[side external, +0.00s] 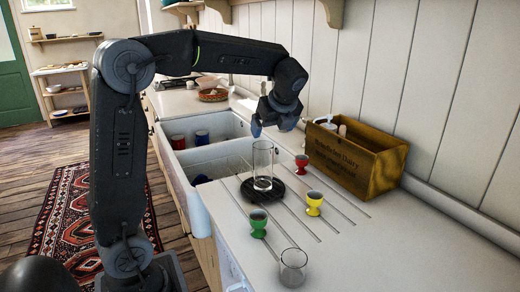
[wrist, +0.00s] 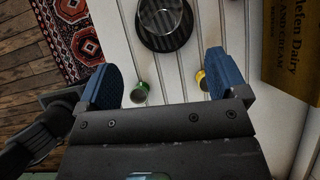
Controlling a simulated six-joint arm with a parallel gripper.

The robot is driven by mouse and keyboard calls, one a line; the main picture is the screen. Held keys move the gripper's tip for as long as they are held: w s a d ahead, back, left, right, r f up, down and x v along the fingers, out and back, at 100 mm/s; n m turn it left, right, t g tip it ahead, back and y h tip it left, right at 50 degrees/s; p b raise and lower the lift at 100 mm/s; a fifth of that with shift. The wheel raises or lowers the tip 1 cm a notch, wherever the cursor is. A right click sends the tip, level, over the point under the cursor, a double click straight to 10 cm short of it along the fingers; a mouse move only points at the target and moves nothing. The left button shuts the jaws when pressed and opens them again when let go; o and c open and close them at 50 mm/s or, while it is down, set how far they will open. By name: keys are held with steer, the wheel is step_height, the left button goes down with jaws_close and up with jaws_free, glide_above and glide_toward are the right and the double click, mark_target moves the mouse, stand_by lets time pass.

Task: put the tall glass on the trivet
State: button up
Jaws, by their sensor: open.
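The tall glass (side external: 263,162) is clear and stands upright on the round black trivet (side external: 257,196) on the grooved counter. In the wrist view the glass (wrist: 160,14) shows from above, within the outline of the dark trivet (wrist: 165,42). My gripper (side external: 266,131) is above and slightly behind the glass in the side view, apart from it. In the wrist view the blue fingers of my gripper (wrist: 160,75) are spread wide with nothing between them at their tips.
A green egg cup (side external: 258,223), a yellow egg cup (side external: 314,203) and a red egg cup (side external: 302,164) stand near the trivet. A short glass (side external: 293,267) is at the front. A wooden crate (side external: 375,172) stands right, against the wall. The sink (side external: 190,160) is left.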

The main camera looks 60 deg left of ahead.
steer(key=s+d+f+n+t+h, duration=0.2)
steer(key=s+d+n+h, duration=0.1)
steer(key=s+d+n, duration=0.6)
steer(key=s+d+f+n+t+h, duration=0.2)
steer(key=s+d+n+h, duration=0.1)
steer(key=s+d+n, duration=0.6)
steer(key=shift+s+d+f+n+t, duration=0.15)
steer(key=shift+s+d+n+t, duration=0.2)
steer(key=shift+s, duration=0.3)
